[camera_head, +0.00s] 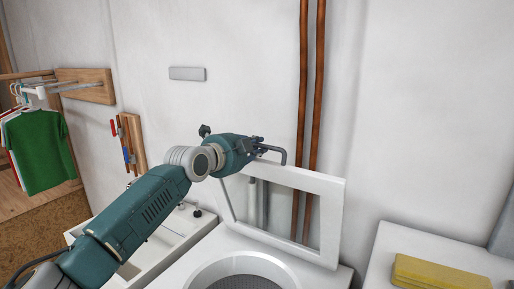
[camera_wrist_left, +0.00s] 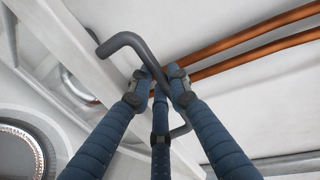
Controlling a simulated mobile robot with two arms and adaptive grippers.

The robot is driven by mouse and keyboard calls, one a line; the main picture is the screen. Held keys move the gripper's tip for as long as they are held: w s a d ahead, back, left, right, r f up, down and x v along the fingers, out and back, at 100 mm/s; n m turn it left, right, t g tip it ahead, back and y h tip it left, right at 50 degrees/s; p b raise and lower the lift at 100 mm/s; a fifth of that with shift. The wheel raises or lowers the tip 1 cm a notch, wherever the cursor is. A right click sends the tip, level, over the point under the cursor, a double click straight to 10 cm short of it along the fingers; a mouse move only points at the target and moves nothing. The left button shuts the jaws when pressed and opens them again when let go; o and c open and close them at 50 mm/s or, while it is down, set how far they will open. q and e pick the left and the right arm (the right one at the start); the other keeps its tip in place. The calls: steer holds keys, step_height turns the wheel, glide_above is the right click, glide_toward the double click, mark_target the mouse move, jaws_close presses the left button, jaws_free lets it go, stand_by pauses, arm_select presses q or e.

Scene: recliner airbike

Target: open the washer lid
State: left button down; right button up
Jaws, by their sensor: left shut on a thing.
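The washer (camera_head: 195,270) stands at the bottom middle in the head view, with its round drum opening (camera_head: 245,268) uncovered. Its lid (camera_head: 333,215), a white frame with a see-through middle, stands raised at the back. My left gripper (camera_head: 257,147) is at the lid's upper left edge. In the left wrist view its fingers (camera_wrist_left: 160,85) are shut on the dark grey bent handle (camera_wrist_left: 122,40) of the lid. The drum (camera_wrist_left: 22,150) shows at the lower left there. My right gripper is not in view.
Two copper pipes (camera_head: 317,95) run down the wall behind the lid. A white sink (camera_head: 172,235) is left of the washer. A yellow object (camera_head: 440,273) lies on a white surface at the right. A green shirt (camera_head: 36,150) hangs at far left.

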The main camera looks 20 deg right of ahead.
arm_select(q)
steer(key=c, duration=1.6)
jaws_free()
steer(key=shift+r, duration=0.15)
steer(key=shift+c, duration=0.2)
steer(key=shift+a, duration=0.15)
steer(key=v, duration=1.2)
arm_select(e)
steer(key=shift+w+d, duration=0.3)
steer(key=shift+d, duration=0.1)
